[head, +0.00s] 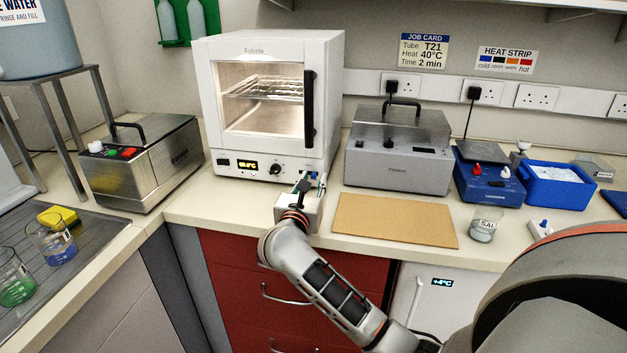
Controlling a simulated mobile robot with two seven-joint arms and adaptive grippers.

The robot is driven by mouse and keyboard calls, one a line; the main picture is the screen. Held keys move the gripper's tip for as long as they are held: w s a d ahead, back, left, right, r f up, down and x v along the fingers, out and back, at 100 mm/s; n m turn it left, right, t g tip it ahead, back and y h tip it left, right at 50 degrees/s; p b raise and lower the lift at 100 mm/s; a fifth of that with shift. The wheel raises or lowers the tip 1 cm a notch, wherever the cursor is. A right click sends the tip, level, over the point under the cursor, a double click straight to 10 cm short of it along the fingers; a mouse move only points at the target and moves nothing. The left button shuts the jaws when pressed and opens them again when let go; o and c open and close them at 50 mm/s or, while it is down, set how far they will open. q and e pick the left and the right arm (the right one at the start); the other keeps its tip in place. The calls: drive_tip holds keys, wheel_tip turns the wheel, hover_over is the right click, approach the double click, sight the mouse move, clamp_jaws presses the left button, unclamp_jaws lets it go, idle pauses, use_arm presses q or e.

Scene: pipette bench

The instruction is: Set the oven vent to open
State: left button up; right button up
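The white oven (212,100) stands at the back of the bench. Its glass door is shut, with a lit wire rack inside and a black handle (309,108) on the right. Its lower front panel has a lit display (247,166) and a dark knob (275,170). I cannot make out a vent control or its setting. My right gripper (302,184) is just in front of the oven's lower right corner, right of the knob. Its fingers are small and overlap a pale block with green parts behind, so opening and contact cannot be told. My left gripper is not in view.
A steel bath (398,160) and a tan board (395,219) are to the right, with a blue heater (487,183), a blue tub (558,188) and a salt beaker (485,226) beyond. Another steel bath (142,168) stands left. Beakers and a yellow sponge (58,217) are far left.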

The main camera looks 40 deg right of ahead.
drive_tip(key=v, duration=1.1)
drive_tip(key=shift+s, duration=0.1)
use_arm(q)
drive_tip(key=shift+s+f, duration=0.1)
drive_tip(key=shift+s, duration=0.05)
